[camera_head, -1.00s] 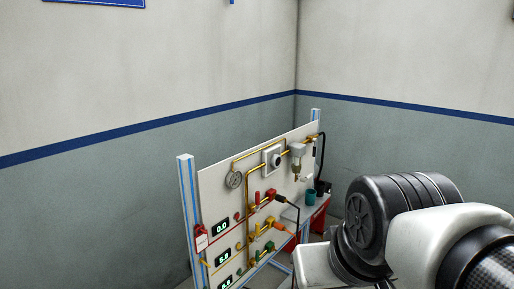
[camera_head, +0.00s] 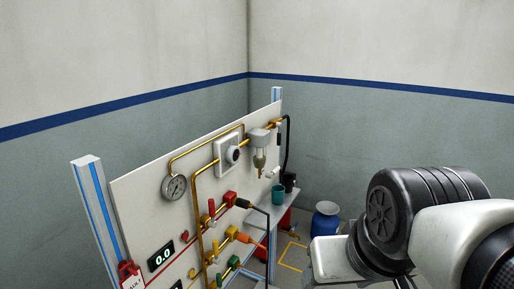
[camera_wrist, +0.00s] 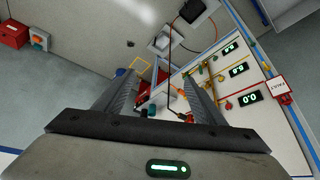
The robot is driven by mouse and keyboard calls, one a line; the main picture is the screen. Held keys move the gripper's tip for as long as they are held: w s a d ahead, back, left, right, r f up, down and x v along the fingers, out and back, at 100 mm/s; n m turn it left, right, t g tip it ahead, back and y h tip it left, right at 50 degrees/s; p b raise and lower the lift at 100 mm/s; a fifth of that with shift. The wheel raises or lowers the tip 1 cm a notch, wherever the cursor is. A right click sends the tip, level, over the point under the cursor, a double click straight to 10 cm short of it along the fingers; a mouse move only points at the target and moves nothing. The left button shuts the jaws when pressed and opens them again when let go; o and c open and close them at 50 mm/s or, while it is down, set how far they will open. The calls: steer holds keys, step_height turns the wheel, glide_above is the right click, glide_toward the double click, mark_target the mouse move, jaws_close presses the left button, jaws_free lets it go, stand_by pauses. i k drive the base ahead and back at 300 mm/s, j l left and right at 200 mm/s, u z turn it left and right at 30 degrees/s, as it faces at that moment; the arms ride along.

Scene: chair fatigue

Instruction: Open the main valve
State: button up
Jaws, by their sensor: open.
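A white box with a dark round knob (camera_head: 232,154) sits at the upper middle of the panel. A red valve (camera_head: 230,199), an orange one (camera_head: 231,233) and a green one (camera_head: 234,261) are below it. I cannot tell which is the main valve. In the wrist view the panel is tilted at the right, beyond my gripper (camera_wrist: 161,86). My gripper is open, with nothing held between its fingers.
A shelf with a teal cup (camera_head: 278,194) is at the panel's far end. A blue barrel (camera_head: 325,222) stands on the floor near the corner. A red box (camera_wrist: 14,34) shows in the wrist view.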

mark_target(279, 135)
steer(key=i+l, duration=0.1)
steer(key=l, duration=0.2)
steer(key=i+l, duration=0.1)
steer(key=l, duration=0.25)
steer(key=i+l+u, duration=0.1)
steer(key=l, duration=0.2)
steer(key=i+l+u, duration=0.15)
steer(key=i+l, duration=0.65)
steer(key=k+l+z, duration=0.1)
steer(key=i+j+u, duration=0.1)
steer(key=i, duration=0.05)
